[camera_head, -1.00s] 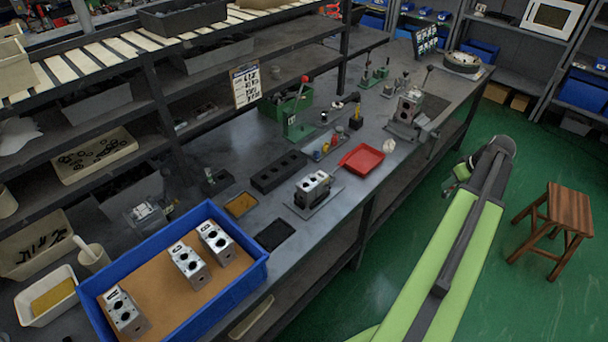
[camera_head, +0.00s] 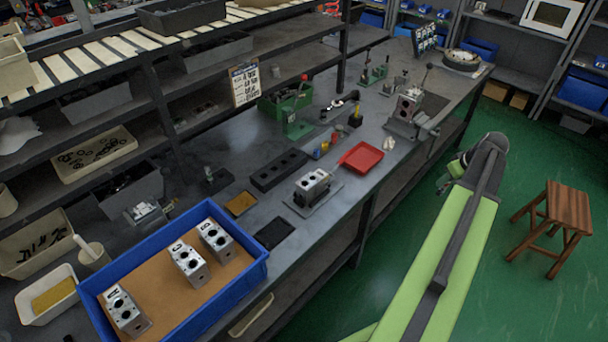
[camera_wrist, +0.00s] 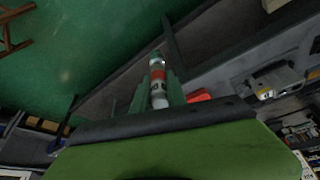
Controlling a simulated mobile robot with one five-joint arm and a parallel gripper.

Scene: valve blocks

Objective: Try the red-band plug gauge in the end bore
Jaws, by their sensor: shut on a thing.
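My gripper (camera_wrist: 158,98) is shut on the red-band plug gauge (camera_wrist: 158,76). The gauge is a pale metal cylinder with a red-orange band, and it points away from the wrist between the green fingers. In the head view my gripper (camera_head: 449,178) is beyond the bench's front edge, over the green floor, right of the red tray. A silver valve block (camera_head: 312,187) with dark bores stands on a flat plate on the bench, well left of my gripper. It also shows in the wrist view (camera_wrist: 278,78). I cannot tell which bore is the end bore.
A red tray (camera_head: 361,157) lies between the block and my gripper. A blue crate (camera_head: 172,322) holds several similar blocks at the lower left. A dark slotted rack (camera_head: 279,171) stands behind the block. A vise-like fixture (camera_head: 408,112) and a wooden stool (camera_head: 560,212) are at the right.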

